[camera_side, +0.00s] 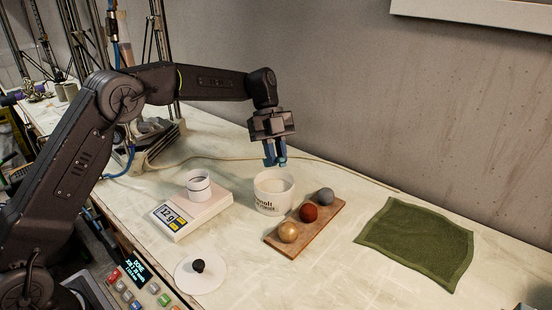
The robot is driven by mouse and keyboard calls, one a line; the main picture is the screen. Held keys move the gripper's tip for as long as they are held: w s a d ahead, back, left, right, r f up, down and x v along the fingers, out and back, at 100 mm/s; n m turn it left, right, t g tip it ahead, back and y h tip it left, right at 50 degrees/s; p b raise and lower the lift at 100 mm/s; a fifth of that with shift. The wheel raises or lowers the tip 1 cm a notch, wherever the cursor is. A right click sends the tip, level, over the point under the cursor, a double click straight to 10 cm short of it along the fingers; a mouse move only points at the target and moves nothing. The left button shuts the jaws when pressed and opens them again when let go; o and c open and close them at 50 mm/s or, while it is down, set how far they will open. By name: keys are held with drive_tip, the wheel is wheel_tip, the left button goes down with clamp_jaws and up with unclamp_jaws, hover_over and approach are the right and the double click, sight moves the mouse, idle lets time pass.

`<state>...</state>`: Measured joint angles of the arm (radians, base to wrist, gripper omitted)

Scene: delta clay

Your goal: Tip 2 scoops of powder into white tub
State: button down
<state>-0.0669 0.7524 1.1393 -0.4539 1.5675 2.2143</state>
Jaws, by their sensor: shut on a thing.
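A white tub (274,199) with dark lettering stands upright on the bench at the middle, with pale contents showing inside its open top. A smaller white tub (199,187) with a dark band stands on the white scale (183,219), left of the lettered one. The scale display seems to read 12 g. My gripper (275,162) points down just above the far rim of the lettered tub. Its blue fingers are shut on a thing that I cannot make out. No scoop is clearly visible, and whether anything reaches into the tub is hidden.
A wooden board (274,241) with gold, red and grey balls lies right of the lettered tub. A green cloth (417,244) lies farther right. A white disc with a black knob (198,266) lies in front. A button panel with a lit screen (134,268) is at front left.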

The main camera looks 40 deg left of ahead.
drive_tip(key=s+a+r+n+t, duration=0.1)
drive_tip(key=s+a+r+n, duration=0.2)
drive_tip(key=s+a, duration=0.8)
drive_tip(key=shift+s+t, duration=0.4)
drive_tip(key=shift+s, duration=0.75)
drive_tip(key=shift+n+h, duration=0.3)
drive_tip(key=shift+n, duration=0.1)
drive_tip(key=a+r+n+t+h, duration=0.1)
drive_tip(key=n+t, duration=0.2)
drive_tip(key=t, duration=0.1)
drive_tip(key=a+r+n+t+h, duration=0.1)
drive_tip(key=n+t+h, duration=0.1)
drive_tip(key=n+t, duration=0.2)
drive_tip(key=a+n+t+h, duration=0.1)
drive_tip(key=a+n+t, duration=0.1)
drive_tip(key=n+t, duration=0.1)
drive_tip(key=shift+w+r+n+t+h, duration=0.3)
drive_tip(key=shift+w+r+n+t, duration=0.1)
drive_tip(key=shift+n, duration=0.1)
